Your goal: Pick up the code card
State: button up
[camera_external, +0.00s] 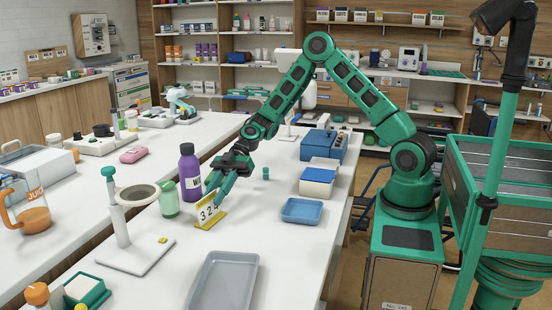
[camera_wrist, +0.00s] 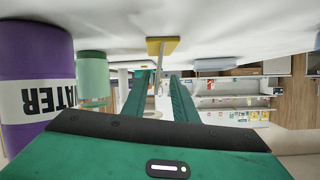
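The code card (camera_external: 208,211) is a white card marked "324" on a yellow foot, standing upright on the white table. In the wrist view, which is upside down, I see the card edge-on under its yellow foot (camera_wrist: 163,45). My gripper (camera_external: 211,187) is at the card's upper edge, with its fingers pointing down toward it. In the wrist view my gripper (camera_wrist: 156,85) has its two green fingers apart, with the card's thin edge in line with the gap. I cannot tell whether either finger touches the card.
A purple water bottle (camera_external: 189,172) and a pale green jar (camera_external: 169,200) stand just left of the card. A blue tray (camera_external: 302,211) lies to the right and a grey tray (camera_external: 223,285) in front. A white stand (camera_external: 135,252) is at the front left.

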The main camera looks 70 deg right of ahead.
aim_at(201, 215)
jog(key=shift+w+x, duration=0.15)
jog(key=shift+x, duration=1.6)
jog(key=shift+w+x, duration=0.15)
jog(key=shift+x, duration=1.65)
grip_shut()
